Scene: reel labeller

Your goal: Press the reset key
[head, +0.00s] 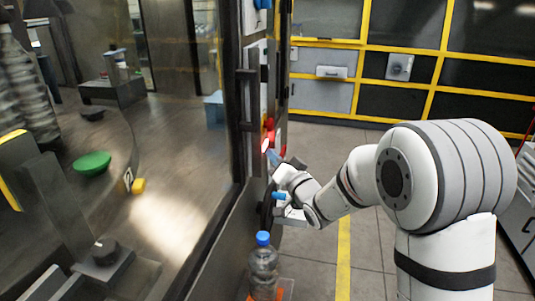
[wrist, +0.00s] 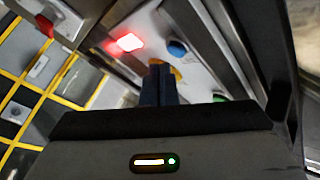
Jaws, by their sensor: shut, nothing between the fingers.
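A pale control panel (wrist: 200,65) fills the upper middle of the wrist view. It carries a round blue key (wrist: 177,47), a glowing red light (wrist: 127,42), a yellow part (wrist: 180,72) partly hidden behind my fingertips, and a green part (wrist: 220,98). No label can be read, so I cannot tell by lettering which is the reset key. My gripper (wrist: 158,68) is shut and empty, its tips just below and left of the blue key in the picture. Contact with the panel cannot be told.
The machine's large window (head: 170,200) stands at the left. A clear bottle with a blue cap (head: 263,270) stands below my gripper. A red part (head: 268,124) sits on the machine's edge above my gripper. Yellow-framed wall panels (head: 400,65) are behind; the floor between is clear.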

